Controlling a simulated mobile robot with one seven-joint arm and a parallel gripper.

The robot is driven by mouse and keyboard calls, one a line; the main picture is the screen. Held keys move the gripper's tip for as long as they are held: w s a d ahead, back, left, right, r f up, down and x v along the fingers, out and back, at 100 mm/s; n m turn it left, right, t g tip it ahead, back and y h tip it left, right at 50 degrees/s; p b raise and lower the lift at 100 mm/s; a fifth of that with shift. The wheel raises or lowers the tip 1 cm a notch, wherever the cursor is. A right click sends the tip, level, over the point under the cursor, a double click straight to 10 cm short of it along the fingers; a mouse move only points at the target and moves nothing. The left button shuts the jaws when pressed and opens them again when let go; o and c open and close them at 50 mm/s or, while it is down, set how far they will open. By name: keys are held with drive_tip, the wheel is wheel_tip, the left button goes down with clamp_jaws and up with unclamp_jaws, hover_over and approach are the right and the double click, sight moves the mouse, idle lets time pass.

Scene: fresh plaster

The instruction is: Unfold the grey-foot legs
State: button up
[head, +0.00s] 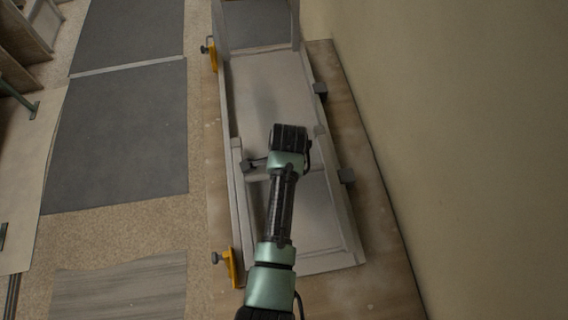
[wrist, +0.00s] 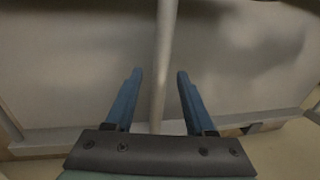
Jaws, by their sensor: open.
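The panel (head: 268,90) lies flat on a long wooden board, its underside up. The near leg frame (head: 238,170) lies low over the panel's near half. My arm covers part of the frame in the head view, and the fingers are hidden there. In the wrist view my gripper (wrist: 158,75) is open, with its blue fingers apart. A pale bar (wrist: 163,60) runs between them, with a gap visible on each side; I cannot tell its depth.
Yellow clamps (head: 230,268) (head: 212,55) sit along the board's left edge. A plain wall (head: 420,120) rises close on the right. Dark mats (head: 120,130) cover the floor at left.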

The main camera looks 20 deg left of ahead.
clamp_jaws()
idle(1.4)
